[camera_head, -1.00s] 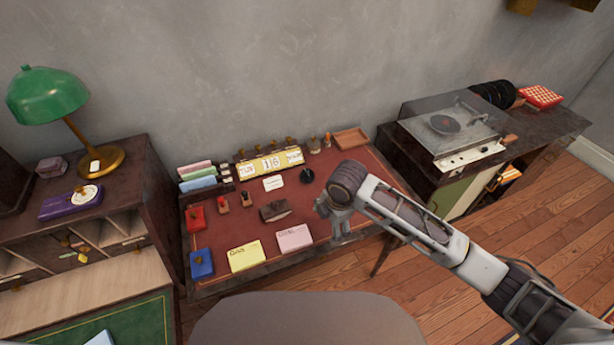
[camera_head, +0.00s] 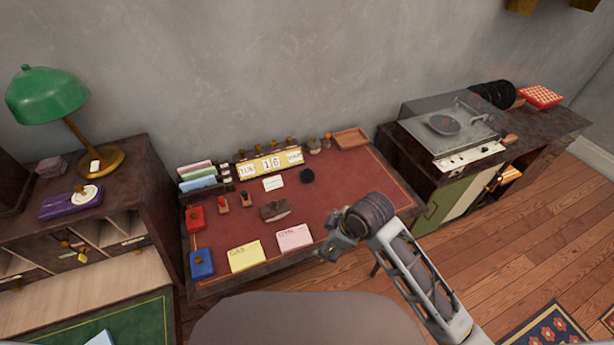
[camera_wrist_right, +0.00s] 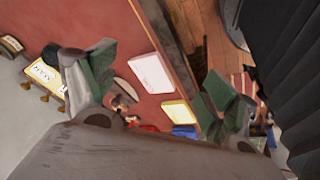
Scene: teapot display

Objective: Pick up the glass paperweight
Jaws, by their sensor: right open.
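I cannot clearly pick out a glass paperweight. A small dark round object (camera_head: 307,175) stands on the red desk top (camera_head: 345,185) below the small tray; I cannot tell whether it is glass. My right gripper (camera_head: 335,250) is over the desk's front right edge, to the right of the pink note pad (camera_head: 294,237) and apart from the dark object. In the right wrist view my right gripper (camera_wrist_right: 158,92) has its two green-padded fingers wide apart with nothing held between them. My left gripper is not in view.
On the desk are a yellow pad (camera_head: 246,256), a blue box (camera_head: 202,263), a red box (camera_head: 196,219), a brown blotter (camera_head: 275,210), a calendar (camera_head: 270,164) and a wooden tray (camera_head: 351,138). A chair back (camera_head: 305,320) is in front. The right part of the desk top is clear.

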